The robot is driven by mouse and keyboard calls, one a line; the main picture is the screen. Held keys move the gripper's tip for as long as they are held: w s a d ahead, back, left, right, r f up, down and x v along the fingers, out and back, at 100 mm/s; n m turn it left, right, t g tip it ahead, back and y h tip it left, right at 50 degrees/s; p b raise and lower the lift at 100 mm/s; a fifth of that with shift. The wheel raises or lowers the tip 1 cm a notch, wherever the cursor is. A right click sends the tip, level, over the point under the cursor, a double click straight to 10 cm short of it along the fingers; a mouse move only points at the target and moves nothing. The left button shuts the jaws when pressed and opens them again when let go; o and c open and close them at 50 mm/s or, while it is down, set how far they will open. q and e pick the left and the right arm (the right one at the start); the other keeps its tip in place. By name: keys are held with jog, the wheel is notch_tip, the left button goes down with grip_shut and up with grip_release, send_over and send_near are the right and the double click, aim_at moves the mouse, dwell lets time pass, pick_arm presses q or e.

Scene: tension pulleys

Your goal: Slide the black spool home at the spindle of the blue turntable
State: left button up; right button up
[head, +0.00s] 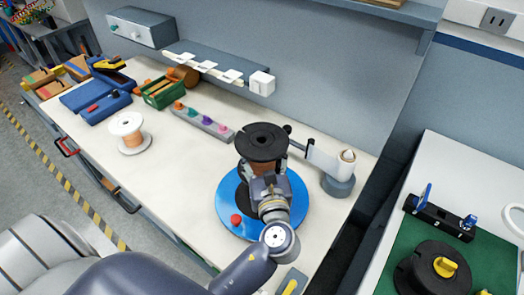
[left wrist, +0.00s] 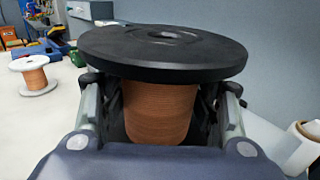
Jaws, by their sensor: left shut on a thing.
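The black spool (head: 262,138), wound with copper-coloured wire, is upright in my left gripper (head: 263,170). In the left wrist view its wide black top flange (left wrist: 160,52) with a centre hole is above the fingers, which close on either side of the wire winding (left wrist: 158,112). The blue turntable (head: 293,212) lies under the gripper on the bench, with a red knob (head: 236,219) on its near left. The spindle is hidden behind the spool and gripper. I cannot tell whether the spool touches the turntable. My right gripper is not in view.
A white spool (head: 130,145) with copper wire stands on the bench (head: 95,165) at left. A grey strip of coloured knobs (head: 203,122) lies behind the turntable. A film roll on a grey base (head: 338,184) stands close right. Another black spool (head: 425,275) sits on the green mat.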

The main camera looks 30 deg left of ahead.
pick_arm(q)
jog(key=shift+r, duration=0.1)
dwell(0.3)
jog(key=shift+p, duration=0.4)
jog(key=shift+f, duration=0.2)
jog(key=shift+f+b, duration=0.6)
jog(key=shift+f, duration=0.7)
jog(key=shift+p, duration=0.35)
jog(key=shift+f, duration=0.2)
dwell(0.5)
jog(key=shift+f+b, duration=0.7)
jog(key=shift+f, duration=0.55)
